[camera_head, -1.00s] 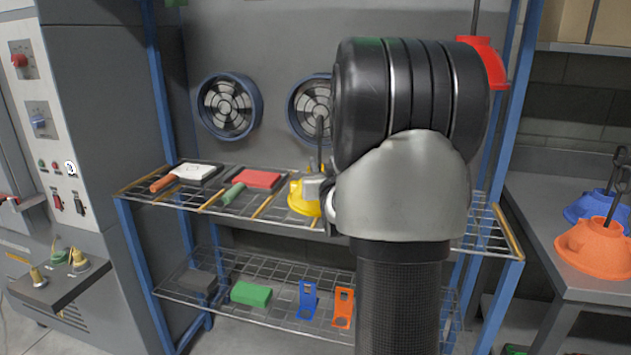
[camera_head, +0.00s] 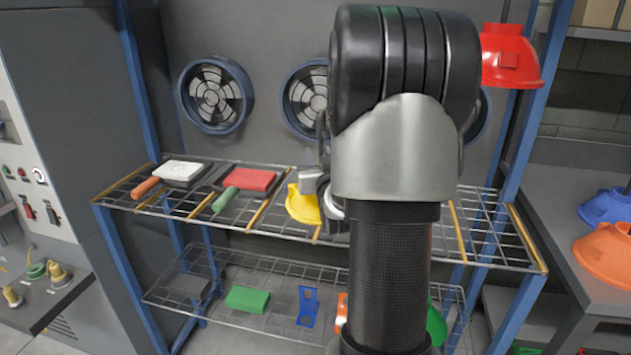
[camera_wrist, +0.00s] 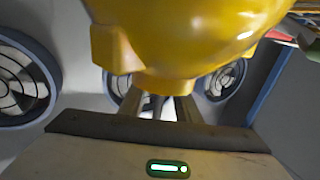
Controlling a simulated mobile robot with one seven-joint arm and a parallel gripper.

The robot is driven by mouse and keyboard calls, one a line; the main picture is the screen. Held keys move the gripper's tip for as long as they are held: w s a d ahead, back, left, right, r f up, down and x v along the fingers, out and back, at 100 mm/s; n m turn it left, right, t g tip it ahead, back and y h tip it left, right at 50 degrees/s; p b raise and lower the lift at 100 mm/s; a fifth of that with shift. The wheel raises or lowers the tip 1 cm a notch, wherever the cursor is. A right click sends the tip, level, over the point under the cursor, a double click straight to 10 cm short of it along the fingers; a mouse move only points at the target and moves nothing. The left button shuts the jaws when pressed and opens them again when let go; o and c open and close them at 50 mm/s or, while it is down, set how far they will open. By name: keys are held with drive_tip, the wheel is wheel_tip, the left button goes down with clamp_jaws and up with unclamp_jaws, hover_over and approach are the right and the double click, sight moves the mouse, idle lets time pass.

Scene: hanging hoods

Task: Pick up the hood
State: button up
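A yellow hood (camera_head: 302,205) sits at the middle of the upper wire shelf, close to its front edge, partly hidden by my gripper and arm. In the wrist view the yellow hood (camera_wrist: 185,40) fills the upper middle, very near the camera, and its lower part covers the fingertips. My gripper (camera_head: 318,180) is right at the hood in the head view. In the wrist view my gripper (camera_wrist: 165,100) has its fingers close together under the hood. Whether they clasp part of it is hidden.
A red hood (camera_head: 510,57) hangs at upper right. Blue (camera_head: 606,207) and orange (camera_head: 604,247) hoods stand on the right table. Blue posts frame the rack.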

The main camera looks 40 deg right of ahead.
drive_tip(key=shift+w+d, duration=0.2)
drive_tip(key=shift+w, duration=0.1)
drive_tip(key=shift+c, duration=0.2)
clamp_jaws()
drive_tip(key=shift+r, duration=0.15)
idle(1.0)
